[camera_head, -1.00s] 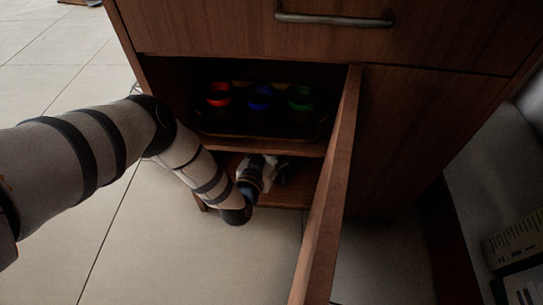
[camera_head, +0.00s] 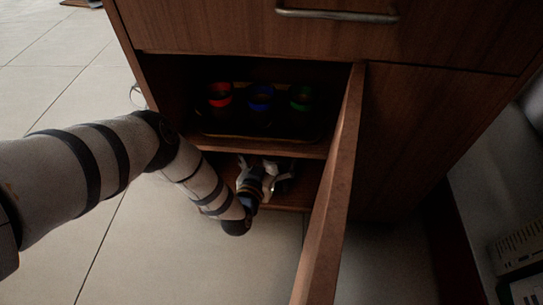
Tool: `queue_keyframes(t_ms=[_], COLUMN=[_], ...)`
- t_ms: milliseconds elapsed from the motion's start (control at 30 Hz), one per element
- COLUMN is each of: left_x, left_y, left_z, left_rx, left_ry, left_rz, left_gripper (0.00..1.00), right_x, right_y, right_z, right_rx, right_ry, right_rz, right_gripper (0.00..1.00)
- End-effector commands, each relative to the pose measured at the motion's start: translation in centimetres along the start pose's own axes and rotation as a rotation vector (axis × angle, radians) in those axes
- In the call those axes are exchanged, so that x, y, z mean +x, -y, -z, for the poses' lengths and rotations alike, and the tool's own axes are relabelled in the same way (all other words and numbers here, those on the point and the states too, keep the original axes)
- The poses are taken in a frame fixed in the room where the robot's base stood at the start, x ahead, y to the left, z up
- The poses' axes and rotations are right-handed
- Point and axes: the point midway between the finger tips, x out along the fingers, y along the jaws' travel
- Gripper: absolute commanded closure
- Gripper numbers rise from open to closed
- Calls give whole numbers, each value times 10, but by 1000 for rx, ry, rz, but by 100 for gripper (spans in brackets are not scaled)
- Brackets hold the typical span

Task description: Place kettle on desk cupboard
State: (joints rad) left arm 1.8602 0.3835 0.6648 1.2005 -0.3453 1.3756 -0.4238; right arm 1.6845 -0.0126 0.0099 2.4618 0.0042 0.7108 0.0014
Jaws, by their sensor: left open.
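The desk cupboard (camera_head: 344,150) stands open, with its door swung out toward me. My left arm reaches in from the left, and my left gripper (camera_head: 268,174) is open in the dark lower compartment. A small pale, shiny thing (camera_head: 287,179) shows just right of the gripper. It may be part of the kettle, but it is too dark and too covered to be sure. I cannot tell whether the gripper touches it. No kettle shows clearly elsewhere. My right gripper is not in view.
On the upper shelf (camera_head: 270,147) stand three dark containers with red (camera_head: 220,95), blue (camera_head: 261,97) and green (camera_head: 301,97) rims, in a tray. The open door bounds the right side. A drawer handle (camera_head: 336,15) is above.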

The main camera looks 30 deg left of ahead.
Motion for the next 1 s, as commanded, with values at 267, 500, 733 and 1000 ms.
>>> queue_keyframes(t_ms=[267, 500, 733, 1000], left_x=[-75, -113, -116, -118], left_y=[-1, 0, 0, -1], left_z=[4, 1, -1, -3], left_rx=[1, 0, 0, -1], left_ry=[6, 4, 4, 14], left_rz=[-3, -1, -1, -5], left_gripper=[3, 3, 3, 3], right_x=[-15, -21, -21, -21], right_y=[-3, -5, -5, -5], right_z=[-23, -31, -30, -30], right_rx=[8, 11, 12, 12], right_ry=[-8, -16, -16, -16], right_rz=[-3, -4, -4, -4], right_gripper=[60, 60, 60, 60])
